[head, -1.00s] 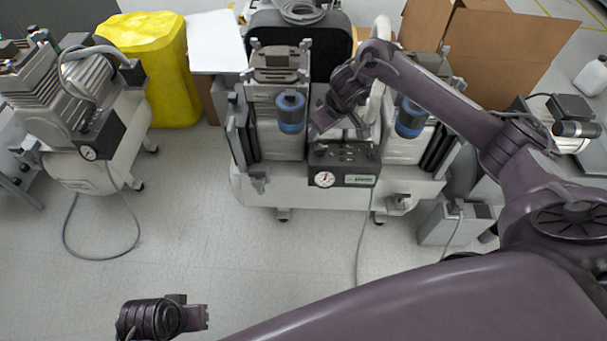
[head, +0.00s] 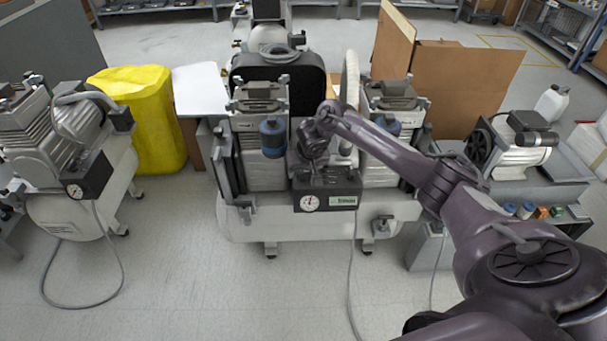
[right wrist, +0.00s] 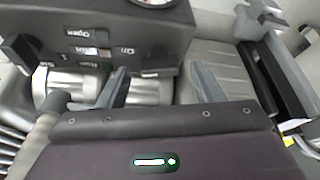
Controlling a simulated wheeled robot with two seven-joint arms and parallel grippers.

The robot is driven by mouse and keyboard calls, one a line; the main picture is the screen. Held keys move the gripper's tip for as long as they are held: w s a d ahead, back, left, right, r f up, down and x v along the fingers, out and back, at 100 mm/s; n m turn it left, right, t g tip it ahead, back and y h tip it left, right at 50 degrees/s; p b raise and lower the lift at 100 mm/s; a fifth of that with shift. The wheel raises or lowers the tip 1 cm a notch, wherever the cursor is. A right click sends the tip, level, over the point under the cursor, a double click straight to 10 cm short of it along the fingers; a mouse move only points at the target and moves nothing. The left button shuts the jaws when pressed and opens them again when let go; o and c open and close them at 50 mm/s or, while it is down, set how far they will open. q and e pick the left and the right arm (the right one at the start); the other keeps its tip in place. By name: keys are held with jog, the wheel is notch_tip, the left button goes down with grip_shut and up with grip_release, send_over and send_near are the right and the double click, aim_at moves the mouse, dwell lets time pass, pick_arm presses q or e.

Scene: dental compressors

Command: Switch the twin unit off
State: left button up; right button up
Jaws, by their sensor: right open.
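The twin unit is the white compressor (head: 250,220) in the middle of the head view, with two finned motor blocks above one tank. Its dark control box (head: 327,200) has a round gauge and a green-and-white label on the front. In the right wrist view the box (right wrist: 110,38) shows labels reading "Open" and "On", with small dark switch parts near them. My right gripper (head: 316,170) is just above and behind the box top. Its two grey fingers stand apart and empty in the wrist view (right wrist: 162,88); contact with a switch cannot be told. My left gripper is out of view.
A cardboard box (head: 460,80) is behind at right, and a smaller compressor (head: 515,145) stands far right. Floor in front is clear except for hoses.

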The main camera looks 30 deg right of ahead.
jog(key=shift+w+f, duration=0.1)
jog(key=shift+f, duration=0.1)
jog(key=shift+c, duration=0.3)
jog(key=c, duration=0.9)
jog(key=shift+c, duration=0.2)
